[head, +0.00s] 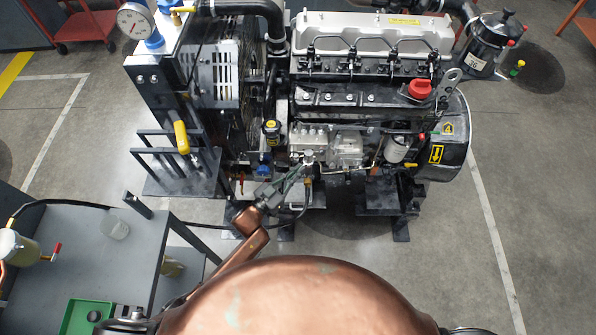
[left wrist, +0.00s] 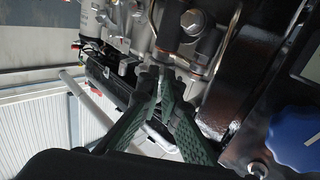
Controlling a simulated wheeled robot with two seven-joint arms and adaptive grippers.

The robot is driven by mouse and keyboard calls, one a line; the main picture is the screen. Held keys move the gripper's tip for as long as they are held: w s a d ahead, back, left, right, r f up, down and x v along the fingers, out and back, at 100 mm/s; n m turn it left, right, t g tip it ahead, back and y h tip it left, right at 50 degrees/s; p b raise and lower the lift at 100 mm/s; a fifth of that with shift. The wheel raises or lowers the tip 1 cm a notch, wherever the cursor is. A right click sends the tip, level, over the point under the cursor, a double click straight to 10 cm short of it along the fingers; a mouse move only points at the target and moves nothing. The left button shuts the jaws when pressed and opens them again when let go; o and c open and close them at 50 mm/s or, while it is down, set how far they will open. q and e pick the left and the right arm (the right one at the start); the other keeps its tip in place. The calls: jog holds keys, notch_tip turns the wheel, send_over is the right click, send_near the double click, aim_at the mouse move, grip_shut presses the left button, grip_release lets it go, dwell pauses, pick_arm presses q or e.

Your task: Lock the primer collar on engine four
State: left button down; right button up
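The engine (head: 370,75) stands on a dark frame, with a yellow label reading 4 (head: 447,128) on its right end. My left gripper (head: 303,170) reaches up to the small silver fitting (head: 308,157) at the lower front of the injection pump (head: 340,148). In the left wrist view, the green-padded fingers of my left gripper (left wrist: 158,75) come nearly together at the tips, against grey metal engine parts. The primer collar cannot be told apart clearly; the fingertips hide that spot. Whether they grip it cannot be told. My right gripper is out of view.
A radiator unit with a gauge (head: 135,20) and a yellow handle (head: 181,137) stands left of the engine. A grey bench (head: 75,250) with a green tray (head: 87,317) is at lower left. In the left wrist view, a blue cap (left wrist: 295,137) sits right of the fingers.

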pick_arm(q)
jog(key=c, duration=2.6)
grip_release()
jog(key=o, duration=0.4)
jog(key=shift+a, duration=0.1)
jog(key=shift+o, duration=0.2)
